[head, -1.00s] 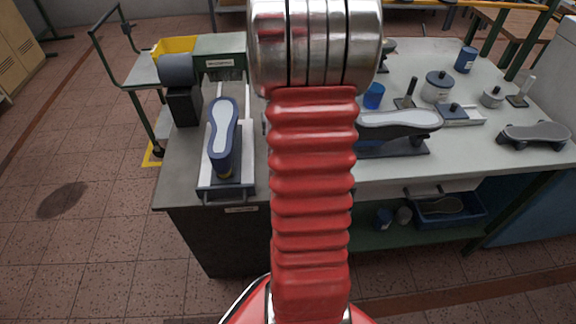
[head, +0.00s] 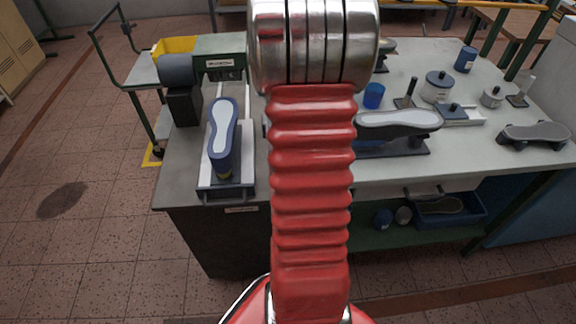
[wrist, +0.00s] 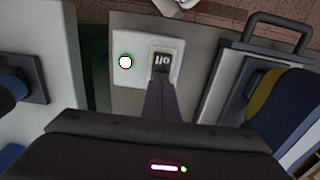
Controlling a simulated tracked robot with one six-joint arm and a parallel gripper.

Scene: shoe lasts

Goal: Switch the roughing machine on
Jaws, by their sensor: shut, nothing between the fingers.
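The roughing machine shows in the head view with a green housing (head: 220,58) and a grey cylinder at its left. A light switch plate (wrist: 128,90) shows in the wrist view. It carries a dark rocker switch (wrist: 162,60) with "off" lettering seen upside down, and a round white lamp (wrist: 125,62) with a bright green rim. My gripper (wrist: 160,88) is shut and empty, its tips at the near edge of the rocker. I cannot tell whether they touch it. The head view hides gripper and switch behind my red arm.
A blue last with a pale sole (head: 223,125) lies on a carriage (head: 210,188) left of my arm; its handle and part of it show at right in the wrist view. Another last (head: 400,120) stands on the right bench, with pots and a blue cup (head: 373,96).

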